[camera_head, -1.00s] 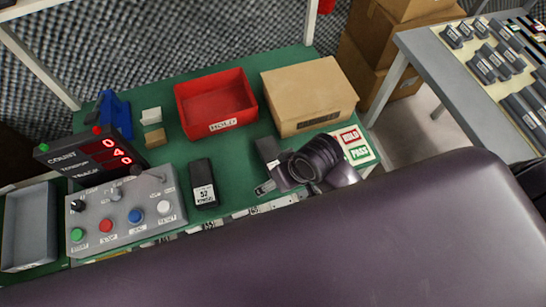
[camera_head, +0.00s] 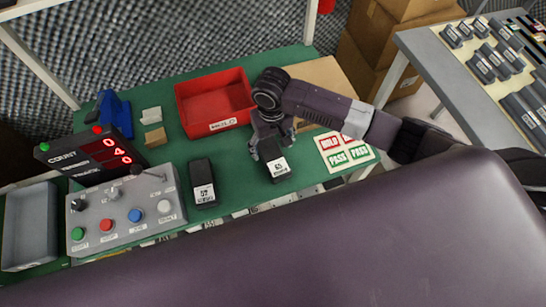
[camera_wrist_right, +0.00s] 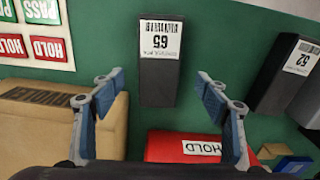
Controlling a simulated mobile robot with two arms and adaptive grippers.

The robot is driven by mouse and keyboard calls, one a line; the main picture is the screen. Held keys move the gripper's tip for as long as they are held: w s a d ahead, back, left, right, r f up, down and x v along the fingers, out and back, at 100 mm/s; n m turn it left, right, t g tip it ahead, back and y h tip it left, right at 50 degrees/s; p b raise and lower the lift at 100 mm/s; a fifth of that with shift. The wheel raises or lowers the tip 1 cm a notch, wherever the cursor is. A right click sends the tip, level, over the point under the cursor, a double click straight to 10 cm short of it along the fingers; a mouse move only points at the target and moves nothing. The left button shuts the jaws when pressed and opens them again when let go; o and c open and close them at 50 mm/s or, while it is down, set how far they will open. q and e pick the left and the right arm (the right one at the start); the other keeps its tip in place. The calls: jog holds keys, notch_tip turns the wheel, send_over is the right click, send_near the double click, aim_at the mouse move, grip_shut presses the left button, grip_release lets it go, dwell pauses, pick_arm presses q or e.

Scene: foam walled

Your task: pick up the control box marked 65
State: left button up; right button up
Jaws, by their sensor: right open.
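The control box marked 65 (camera_head: 275,160) is a small black box with a white label, lying on the green table mat. In the right wrist view the box (camera_wrist_right: 160,70) lies between and beyond the fingertips, its 65 label upside down. My right gripper (camera_head: 268,143) is above the far end of the box; in the wrist view the gripper (camera_wrist_right: 160,82) has its fingers spread wide on either side, apart from the box. A second black box marked 52 (camera_head: 203,184) lies to the left; it also shows in the wrist view (camera_wrist_right: 283,78). My left gripper is not in view.
A red HOLD bin (camera_head: 213,103) and a cardboard box (camera_head: 335,80) stand behind the gripper. HOLD and PASS cards (camera_head: 345,150) lie to the right. A button panel (camera_head: 125,212) and a count display (camera_head: 95,153) stand at left. Green mat is clear between the two black boxes.

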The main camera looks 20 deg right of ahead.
aim_at(274, 157)
jog(key=f, duration=0.6)
jog(key=shift+s+d, duration=0.1)
jog(key=shift+s, duration=0.25)
jog(key=shift+c, duration=0.6)
jog(key=c, duration=1.2)
jog(key=shift+c, duration=1)
jog(key=shift+r, duration=0.1)
